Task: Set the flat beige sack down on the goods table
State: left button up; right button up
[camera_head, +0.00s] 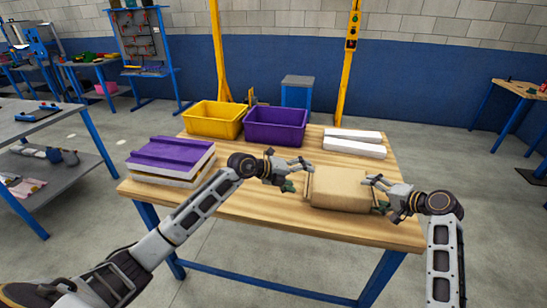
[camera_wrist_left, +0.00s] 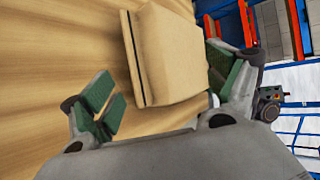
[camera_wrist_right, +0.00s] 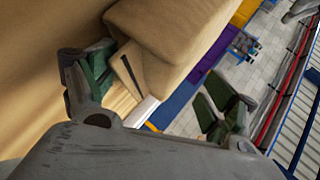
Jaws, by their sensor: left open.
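The flat beige sack (camera_head: 340,188) appears to lie on the wooden goods table (camera_head: 260,206), near its front edge at the right. My left gripper (camera_head: 296,178) is open at the sack's left end; the left wrist view shows the sack (camera_wrist_left: 172,55) ahead of its spread green-padded fingers (camera_wrist_left: 165,100), with no clear grip. My right gripper (camera_head: 376,194) is at the sack's right end. In the right wrist view its fingers (camera_wrist_right: 158,98) are spread wide, with the sack (camera_wrist_right: 175,30) ahead and one finger close to it; whether they touch I cannot tell.
A yellow bin (camera_head: 213,119) and a purple bin (camera_head: 275,126) stand at the table's back. White boxes (camera_head: 354,143) lie at the back right. A stack topped with purple (camera_head: 172,153) is at the left. Bare wood shows between stack and sack.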

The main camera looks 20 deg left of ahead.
dwell(0.7)
jog(key=v, duration=1.2)
jog(key=shift+d, duration=0.1)
dwell(0.5)
